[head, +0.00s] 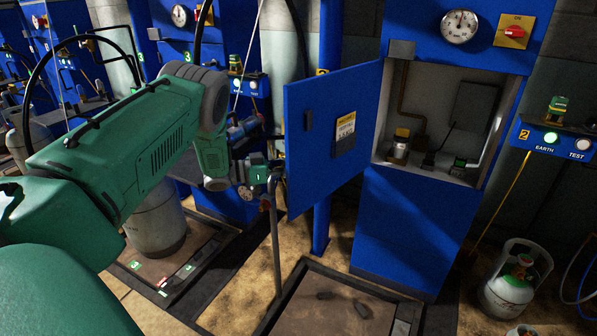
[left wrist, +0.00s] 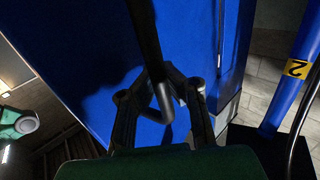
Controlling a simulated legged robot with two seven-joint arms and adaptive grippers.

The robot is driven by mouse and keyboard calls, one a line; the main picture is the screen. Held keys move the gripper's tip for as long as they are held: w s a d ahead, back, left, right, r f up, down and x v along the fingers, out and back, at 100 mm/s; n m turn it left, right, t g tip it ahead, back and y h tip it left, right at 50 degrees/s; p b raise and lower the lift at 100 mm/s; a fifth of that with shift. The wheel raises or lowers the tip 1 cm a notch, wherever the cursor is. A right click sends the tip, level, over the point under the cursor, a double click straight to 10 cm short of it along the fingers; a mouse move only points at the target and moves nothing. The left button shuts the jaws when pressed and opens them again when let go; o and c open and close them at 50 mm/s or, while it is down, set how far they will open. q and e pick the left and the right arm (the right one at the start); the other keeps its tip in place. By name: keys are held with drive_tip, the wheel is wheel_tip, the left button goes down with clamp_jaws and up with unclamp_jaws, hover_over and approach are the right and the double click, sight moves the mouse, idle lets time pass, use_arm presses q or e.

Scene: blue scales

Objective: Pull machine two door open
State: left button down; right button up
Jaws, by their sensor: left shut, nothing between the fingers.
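The machine two door (head: 335,140) is a blue panel swung out to the left in the head view. It shows a dark latch piece and a yellow-and-white label. The open cabinet (head: 455,110) is exposed to its right. My left gripper (head: 280,167) is beside the door's free left edge, with its tips partly hidden there. In the left wrist view its fingers (left wrist: 167,82) are drawn together in front of a blue panel (left wrist: 80,50). A dark bent bar (left wrist: 147,45) crosses them; I cannot tell whether they touch it. My right gripper is not in view.
A blue post (head: 322,235) stands behind the door. A gas cylinder (head: 515,280) stands at lower right. A floor tray (head: 330,312) lies below the door. A grey tank (head: 155,220) is at left behind my arm.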

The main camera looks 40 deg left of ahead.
use_arm(q)
drive_tip(key=shift+s+a+f, duration=0.3)
drive_tip(key=shift+a, duration=0.2)
drive_tip(key=c, duration=1.9)
unclamp_jaws()
drive_tip(key=shift+s, duration=0.1)
drive_tip(key=o, duration=0.3)
drive_tip(key=shift+s+r, duration=0.15)
drive_tip(key=v, duration=1.2)
drive_tip(key=shift+a, duration=0.1)
